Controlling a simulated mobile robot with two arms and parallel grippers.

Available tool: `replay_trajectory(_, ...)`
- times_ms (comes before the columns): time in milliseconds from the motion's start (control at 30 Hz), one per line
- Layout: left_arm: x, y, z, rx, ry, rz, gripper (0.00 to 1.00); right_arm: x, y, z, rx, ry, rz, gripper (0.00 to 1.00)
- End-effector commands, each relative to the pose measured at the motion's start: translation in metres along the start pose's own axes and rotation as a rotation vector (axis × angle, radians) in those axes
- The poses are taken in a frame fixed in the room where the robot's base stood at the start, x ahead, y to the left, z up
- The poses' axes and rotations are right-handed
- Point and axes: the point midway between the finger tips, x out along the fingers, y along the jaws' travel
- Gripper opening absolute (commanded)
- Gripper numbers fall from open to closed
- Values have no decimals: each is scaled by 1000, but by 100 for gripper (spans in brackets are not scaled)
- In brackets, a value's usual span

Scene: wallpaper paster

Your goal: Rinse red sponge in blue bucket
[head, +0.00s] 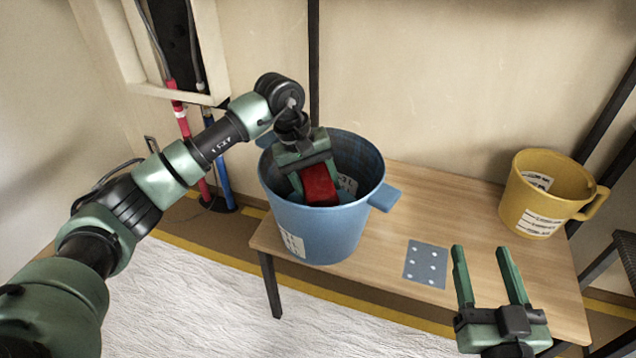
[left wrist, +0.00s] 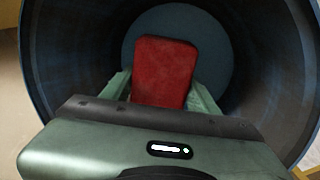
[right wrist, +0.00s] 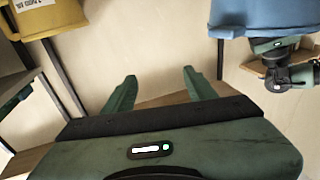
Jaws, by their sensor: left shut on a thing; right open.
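The blue bucket (head: 315,228) stands on the left part of a wooden table, with its opening upward. The red sponge (head: 319,186) is inside the bucket's mouth, between the fingers of my left gripper (head: 308,182). My left gripper is shut on it and points down into the bucket. In the left wrist view the red sponge (left wrist: 163,72) is held upright between the green fingers, with the bucket's dark inner wall (left wrist: 70,60) around it. My right gripper (head: 487,250) is open and empty above the table's front right part. Whether there is water in the bucket I cannot tell.
A yellow bucket (head: 535,205) stands at the right of the wooden table (head: 440,200). A grey-blue card with pale dots (head: 426,264) lies between the buckets. Red and blue pipes (head: 218,160) stand by the wall at left. The table's middle is otherwise clear.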

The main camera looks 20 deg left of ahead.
Motion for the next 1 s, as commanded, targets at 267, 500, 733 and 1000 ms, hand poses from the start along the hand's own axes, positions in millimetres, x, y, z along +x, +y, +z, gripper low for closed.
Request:
replay_trajectory(267, 12, -4, 0, 0, 0, 1, 17, 0, -4, -32, 5, 178, -9, 56)
replay_trajectory(500, 21, -6, 0, 0, 0, 0, 17, -6, -8, -60, 10, 331, -18, 56)
replay_trajectory(733, 29, -9, 0, 0, 0, 0, 17, -17, -11, -85, 16, 479, -25, 56)
replay_trajectory(1000, 38, -12, 0, -1, 0, 0, 17, -35, -14, -112, 24, 648, -32, 56)
